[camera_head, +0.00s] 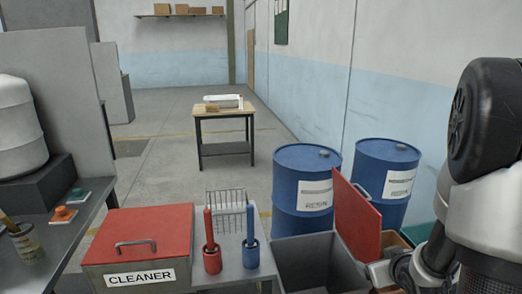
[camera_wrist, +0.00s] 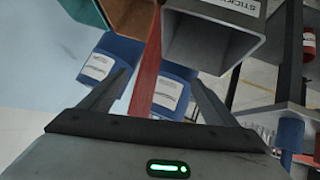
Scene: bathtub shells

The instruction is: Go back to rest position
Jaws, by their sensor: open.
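My arm is at the right edge of the head view, bent downward, with its lower end by the bins at the bottom right. My gripper (camera_wrist: 160,82) shows in the wrist view with its two dark fingers spread apart. Nothing is between the fingers. Beyond them are the upright red lid (camera_wrist: 147,70), a grey bin (camera_wrist: 190,48) with a partly readable label, and the blue drums (camera_wrist: 113,62). In the head view the fingertips cannot be made out.
The open grey bin (camera_head: 312,262) and raised red lid (camera_head: 357,217) stand close to my arm. Two blue resin drums (camera_head: 303,180) are behind. A red-lidded cleaner box (camera_head: 150,225) and red and blue holders (camera_head: 212,257) are left. Floor toward the wooden table (camera_head: 225,112) is clear.

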